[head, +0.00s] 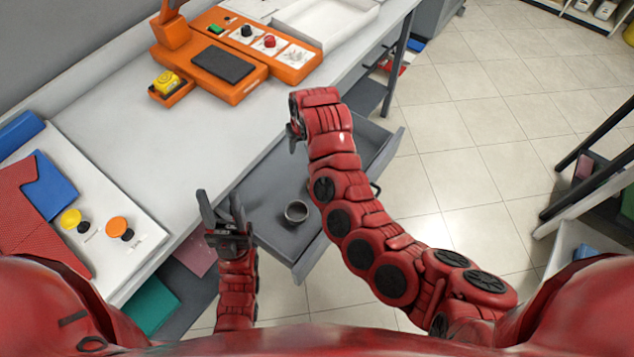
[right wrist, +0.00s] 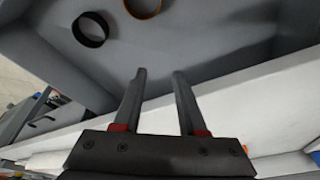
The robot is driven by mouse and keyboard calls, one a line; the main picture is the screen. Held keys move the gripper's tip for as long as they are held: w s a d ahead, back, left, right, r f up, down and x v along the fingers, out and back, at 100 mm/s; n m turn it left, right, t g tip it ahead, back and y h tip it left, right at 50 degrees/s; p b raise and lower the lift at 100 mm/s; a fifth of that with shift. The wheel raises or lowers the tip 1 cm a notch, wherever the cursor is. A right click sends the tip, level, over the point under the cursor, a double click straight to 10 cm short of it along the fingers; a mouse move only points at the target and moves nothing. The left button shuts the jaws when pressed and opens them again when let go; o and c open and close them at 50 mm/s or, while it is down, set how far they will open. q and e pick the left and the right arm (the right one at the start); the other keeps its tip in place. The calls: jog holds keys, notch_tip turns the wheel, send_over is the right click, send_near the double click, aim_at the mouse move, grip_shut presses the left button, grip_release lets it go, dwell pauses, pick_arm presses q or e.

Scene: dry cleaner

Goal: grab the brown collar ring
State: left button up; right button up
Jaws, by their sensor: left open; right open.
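The brown collar ring (right wrist: 143,15) lies in the open grey drawer, at the top edge of the right wrist view, partly cut off. I cannot make it out in the head view, where my right arm covers part of the drawer. A dark ring (right wrist: 89,40) lies to its left; a dark ring also shows in the drawer in the head view (head: 296,219). My right gripper (right wrist: 160,74) is open and empty, apart from both rings; in the head view it is over the drawer's inner side (head: 296,132). My left gripper (head: 221,203) is open and empty, left of the drawer's front.
The grey drawer (head: 262,207) is pulled out from under the white counter (head: 120,130), whose edge lies close to my right gripper. An orange machine (head: 225,70) stands on the counter. Tiled floor (head: 465,130) is open to the right. A dark-legged table stands at far right.

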jog(key=s+d+r+g+h, duration=0.2)
jog(key=s+r+g, duration=0.1)
jog(key=s, duration=0.3)
jog(key=shift+n, duration=0.4)
jog(key=f+p, duration=0.1)
jog(key=f, duration=0.5)
jog(key=f+p, duration=0.2)
jog(key=f, duration=0.4)
jog(key=shift+w+a+f, duration=0.15)
jog(key=shift+w+f, duration=0.05)
jog(key=shift+f, duration=0.05)
jog(key=shift+w+d+f+b, duration=0.1)
jog(key=shift+w+f+b, duration=0.15)
jog(key=shift+f, duration=0.9)
jog(key=shift+w+d+f+b, duration=0.1)
jog(key=shift+w+f+b, duration=0.1)
jog(key=shift+f, duration=0.95)
grip_shut()
